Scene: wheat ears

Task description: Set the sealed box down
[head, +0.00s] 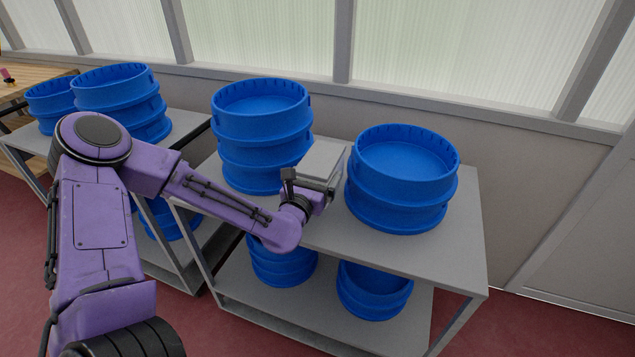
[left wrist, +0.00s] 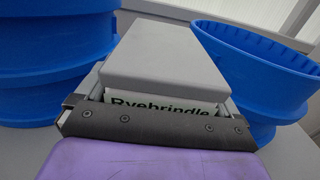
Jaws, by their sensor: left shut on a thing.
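The sealed box (head: 321,161) is grey with a flat closed lid. It is between two blue tub stacks over the right grey shelf table (head: 355,238). In the left wrist view the box (left wrist: 165,62) shows its lid and a pale label reading "Ryebrindle", partly covered by the gripper. My left gripper (head: 312,187) is shut on the near side of the box. In the left wrist view the gripper (left wrist: 155,125) spans the front of the box. I cannot tell whether the box's underside touches the tabletop. My right gripper is not in view.
A tall blue tub stack (head: 262,135) stands left of the box and a shorter one (head: 401,185) close on its right. More blue tubs (head: 372,290) sit on the lower shelf. Another table with tubs (head: 120,100) is at the left. The table's front right is clear.

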